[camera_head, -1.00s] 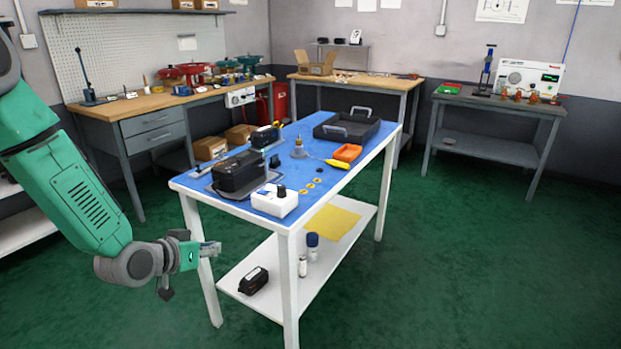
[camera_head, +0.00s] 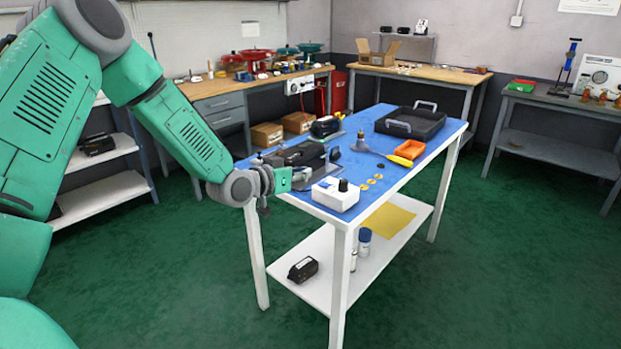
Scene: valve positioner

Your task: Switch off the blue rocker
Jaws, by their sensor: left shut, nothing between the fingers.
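I cannot make out a blue rocker at this size. A white box (camera_head: 334,195) with a black knob on top stands at the near left corner of the blue-topped table (camera_head: 388,178). My right gripper is not in view.
A black tray (camera_head: 409,123), an orange bin (camera_head: 410,149) and several yellow discs lie on the table. A black block (camera_head: 303,269) and a yellow sheet (camera_head: 388,218) are on its lower shelf. Workbenches line the walls. The green floor in front is clear.

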